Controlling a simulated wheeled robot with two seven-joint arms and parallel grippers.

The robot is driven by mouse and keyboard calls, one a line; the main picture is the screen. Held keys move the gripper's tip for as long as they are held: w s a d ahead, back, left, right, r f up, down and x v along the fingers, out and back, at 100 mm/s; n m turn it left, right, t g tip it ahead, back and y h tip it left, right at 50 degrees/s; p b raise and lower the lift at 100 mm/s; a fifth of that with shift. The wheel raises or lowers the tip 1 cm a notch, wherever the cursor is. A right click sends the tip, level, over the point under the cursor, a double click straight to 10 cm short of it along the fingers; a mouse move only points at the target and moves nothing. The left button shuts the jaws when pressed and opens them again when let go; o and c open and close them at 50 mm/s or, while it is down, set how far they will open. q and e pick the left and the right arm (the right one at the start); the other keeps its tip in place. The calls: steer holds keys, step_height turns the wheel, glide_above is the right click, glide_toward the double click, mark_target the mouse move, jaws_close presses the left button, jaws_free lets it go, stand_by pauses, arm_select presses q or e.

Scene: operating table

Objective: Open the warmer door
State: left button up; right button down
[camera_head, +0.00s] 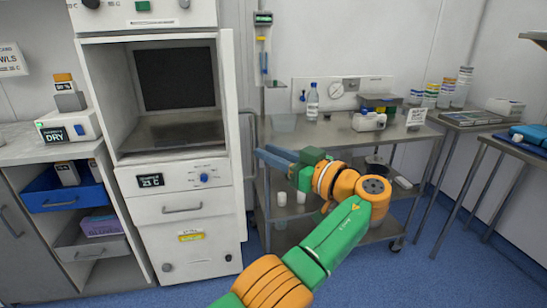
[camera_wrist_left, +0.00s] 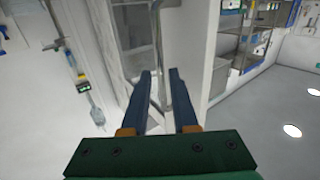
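The warmer (camera_head: 152,100) is a white cabinet at the left in the head view. Its compartment shows open, with a dark panel at the back. The warmer door (camera_head: 229,105) stands swung out at the right side, seen almost edge-on. A grey bar handle (camera_head: 252,140) shows on its right face. My left gripper (camera_head: 268,158) is right of the door, its blue fingers pointing left toward it. In the left wrist view my left gripper (camera_wrist_left: 160,85) has its fingers apart, with a grey bar (camera_wrist_left: 156,30) beyond and between them. I cannot tell whether they touch. My right gripper is not in view.
A steel table (camera_head: 345,132) with a bottle, boxes and a gauge panel stands behind my left arm. A counter with a blue drawer (camera_head: 62,196) is left of the warmer. The blue floor in front (camera_head: 440,270) is clear.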

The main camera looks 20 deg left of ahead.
arm_select(q)
steer(key=shift+p+v, duration=0.7)
steer(key=shift+v, duration=0.45)
